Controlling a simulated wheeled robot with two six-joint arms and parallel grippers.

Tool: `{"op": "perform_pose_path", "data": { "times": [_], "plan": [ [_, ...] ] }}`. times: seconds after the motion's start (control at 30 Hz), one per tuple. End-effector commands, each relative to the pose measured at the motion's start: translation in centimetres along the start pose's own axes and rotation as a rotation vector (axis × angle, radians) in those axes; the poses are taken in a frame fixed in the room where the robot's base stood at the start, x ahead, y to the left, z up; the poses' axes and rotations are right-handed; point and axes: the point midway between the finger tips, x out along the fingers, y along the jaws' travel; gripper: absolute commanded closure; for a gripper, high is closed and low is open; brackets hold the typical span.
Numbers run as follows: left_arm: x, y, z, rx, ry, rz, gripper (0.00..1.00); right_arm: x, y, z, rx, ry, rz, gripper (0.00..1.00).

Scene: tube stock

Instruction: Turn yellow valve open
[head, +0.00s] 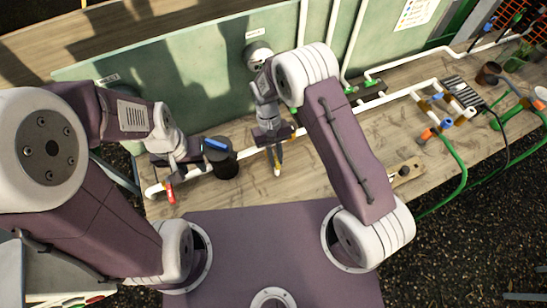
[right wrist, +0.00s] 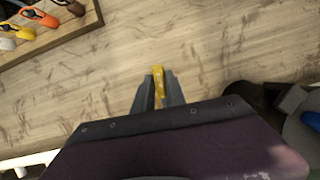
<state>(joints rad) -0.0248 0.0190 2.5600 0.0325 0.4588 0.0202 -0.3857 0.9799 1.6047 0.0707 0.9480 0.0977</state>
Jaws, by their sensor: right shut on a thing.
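The yellow valve handle (right wrist: 159,82) sits between the two dark fingers of my right gripper (right wrist: 158,95) in the right wrist view. The gripper is shut on it. The valve body is hidden by the gripper. My left gripper (head: 176,158) is over the left end of the pipe, above a red handle (head: 170,191); its fingers are too unclear to tell open from shut.
A dark cylinder with a blue top (head: 220,160) stands between my grippers. A green panel (head: 195,90) rises behind the wooden bench (head: 300,180). A wooden tray (right wrist: 68,46) with coloured handles is at upper left in the right wrist view. Pipes and green hoses (head: 452,155) are at right.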

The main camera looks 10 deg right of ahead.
Motion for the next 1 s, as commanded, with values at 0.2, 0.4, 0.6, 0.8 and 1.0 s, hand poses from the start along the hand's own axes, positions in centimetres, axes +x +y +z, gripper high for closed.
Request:
{"op": "perform_pose_path", "data": {
  "times": [0.2, 0.4, 0.6, 0.8, 1.0],
  "plan": [
    [-0.03, 0.0, 0.0, 0.0, 0.0, 0.0, 0.64, -0.37, 0.24, -0.18, -0.064, 0.009, 0.026, 1.0],
    [-0.02, 0.0, 0.0, 0.0, 0.0, 0.0, 0.64, -0.38, 0.37, -0.19, -0.086, 0.009, 0.036, 1.0],
    [-0.03, 0.0, 0.0, 0.0, 0.0, 0.0, 0.64, -0.39, 0.39, -0.2, -0.09, 0.009, 0.037, 1.0],
    [-0.03, 0.0, 0.0, 0.0, 0.0, 0.0, 0.64, -0.39, 0.4, -0.2, -0.09, 0.009, 0.037, 0.79],
    [0.0, 0.0, 0.0, 0.0, 0.0, 0.0, 0.64, -0.23, 0.38, -0.11, -0.088, 0.005, 0.037, 0.62]
  ]
}}
